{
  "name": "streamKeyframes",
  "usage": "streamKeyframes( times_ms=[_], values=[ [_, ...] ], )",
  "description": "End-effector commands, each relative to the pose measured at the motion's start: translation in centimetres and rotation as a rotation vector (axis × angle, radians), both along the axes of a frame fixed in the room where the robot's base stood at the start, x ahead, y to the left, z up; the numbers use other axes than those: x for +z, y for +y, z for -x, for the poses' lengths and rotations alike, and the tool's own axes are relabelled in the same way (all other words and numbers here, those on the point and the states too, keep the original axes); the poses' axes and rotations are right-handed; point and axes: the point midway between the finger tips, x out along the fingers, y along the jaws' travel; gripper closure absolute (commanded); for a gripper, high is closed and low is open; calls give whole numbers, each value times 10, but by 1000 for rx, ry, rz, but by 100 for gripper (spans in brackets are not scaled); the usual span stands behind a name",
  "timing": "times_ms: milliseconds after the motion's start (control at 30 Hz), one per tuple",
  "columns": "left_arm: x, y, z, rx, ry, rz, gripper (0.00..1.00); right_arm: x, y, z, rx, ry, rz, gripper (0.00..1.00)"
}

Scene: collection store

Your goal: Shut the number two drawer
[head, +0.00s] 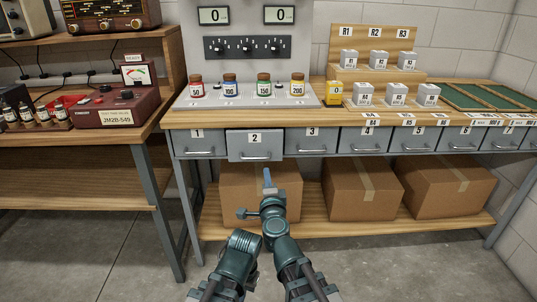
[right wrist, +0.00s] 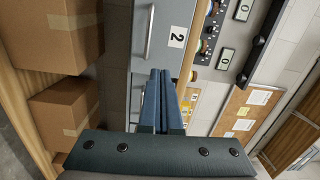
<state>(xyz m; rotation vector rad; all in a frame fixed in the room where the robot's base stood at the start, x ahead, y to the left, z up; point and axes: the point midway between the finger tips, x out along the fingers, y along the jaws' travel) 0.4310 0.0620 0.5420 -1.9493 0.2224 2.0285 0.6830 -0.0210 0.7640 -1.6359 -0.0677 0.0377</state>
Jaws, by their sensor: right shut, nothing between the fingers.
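The number two drawer (head: 254,150) is a grey drawer with a bar handle and a white label "2". It stands out a little from the drawers beside it, so it is partly open. It also shows in the right wrist view (right wrist: 150,22), with its handle and label (right wrist: 177,37). My right gripper (head: 267,172) is shut and empty, its blue fingers pointing toward the bench just below the drawer's lower right part in the head view. The fingers also show in the right wrist view (right wrist: 160,75); contact with the drawer cannot be told. My left gripper is not in view.
Drawer one (head: 194,146) and drawer three (head: 311,142) flank it and look shut. Cardboard boxes (head: 362,190) stand on the shelf below. Coloured bottles (head: 264,84) stand on the bench top above. A side table (head: 80,160) is at the left.

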Motion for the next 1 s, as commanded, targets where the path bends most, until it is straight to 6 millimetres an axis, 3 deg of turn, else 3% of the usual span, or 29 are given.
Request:
streamKeyframes(
  times_ms=[333, 533, 767, 1000],
  values=[
    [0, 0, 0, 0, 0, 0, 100, -4, -9, 0, -69, 20, -68, 100],
    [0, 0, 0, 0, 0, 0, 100, -4, -9, -13, -68, 19, -67, 100],
    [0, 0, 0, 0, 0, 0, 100, -4, -8, -48, -68, 19, -66, 100],
    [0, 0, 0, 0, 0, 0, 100, -4, -8, -98, -68, 19, -66, 100]
  ],
)
